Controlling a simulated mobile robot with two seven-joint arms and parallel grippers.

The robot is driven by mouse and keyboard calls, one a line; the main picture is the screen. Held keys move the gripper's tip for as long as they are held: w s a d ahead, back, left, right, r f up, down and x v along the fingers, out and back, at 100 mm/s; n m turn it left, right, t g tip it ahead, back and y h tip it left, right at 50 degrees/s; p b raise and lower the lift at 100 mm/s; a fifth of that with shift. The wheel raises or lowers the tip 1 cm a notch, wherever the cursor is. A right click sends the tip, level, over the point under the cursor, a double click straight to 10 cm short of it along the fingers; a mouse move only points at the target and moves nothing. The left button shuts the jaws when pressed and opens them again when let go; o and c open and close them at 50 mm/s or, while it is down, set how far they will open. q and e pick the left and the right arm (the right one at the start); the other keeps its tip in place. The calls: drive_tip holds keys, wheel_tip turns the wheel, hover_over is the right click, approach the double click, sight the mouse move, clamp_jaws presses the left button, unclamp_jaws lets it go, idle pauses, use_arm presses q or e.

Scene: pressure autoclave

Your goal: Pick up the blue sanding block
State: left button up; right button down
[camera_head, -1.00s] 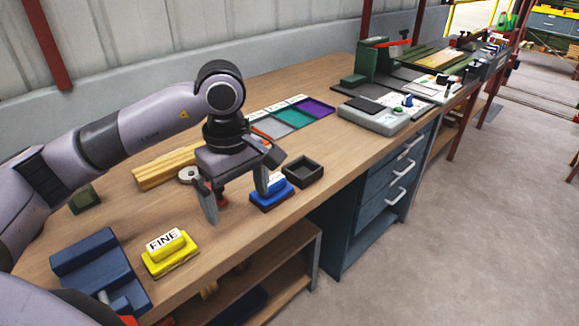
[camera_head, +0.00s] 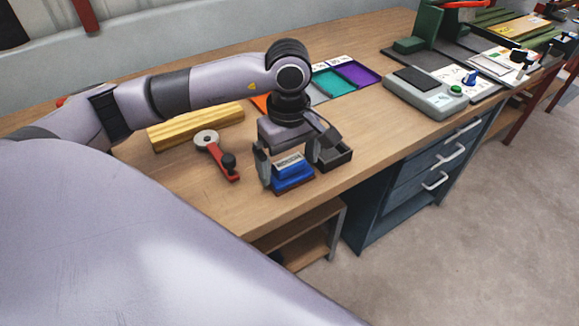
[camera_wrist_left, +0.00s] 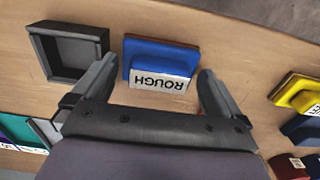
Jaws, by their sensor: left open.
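The blue sanding block (camera_head: 292,177), with a white printed label, sits on the wooden workbench near its front edge. In the left wrist view the blue sanding block (camera_wrist_left: 158,62) reads "ROUGH". My left gripper (camera_head: 288,171) points down over it, open, with one finger on each side of the block. In the left wrist view the open fingers (camera_wrist_left: 157,75) stand apart with the label end between them, and gaps show on both sides. My right gripper is not in view.
A dark open tray (camera_head: 334,156) stands close to the block's right. A red-handled tool (camera_head: 218,155) and yellow wooden bars (camera_head: 196,127) lie to the left. A grey device (camera_head: 427,93) stands farther right. A yellow block (camera_wrist_left: 299,92) shows in the left wrist view.

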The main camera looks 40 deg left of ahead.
use_arm(q)
drive_tip(key=shift+f, duration=0.75)
drive_tip(key=c, duration=0.7)
drive_tip(key=shift+r, duration=0.15)
wheel_tip(320, 180, up, 12)
wheel_tip(320, 180, up, 8)
drive_tip(key=p, duration=0.2)
hover_over(290, 160)
drive_tip(key=shift+s, duration=0.1)
drive_tip(key=shift+o, duration=0.9)
drive_tip(key=shift+f, duration=0.2)
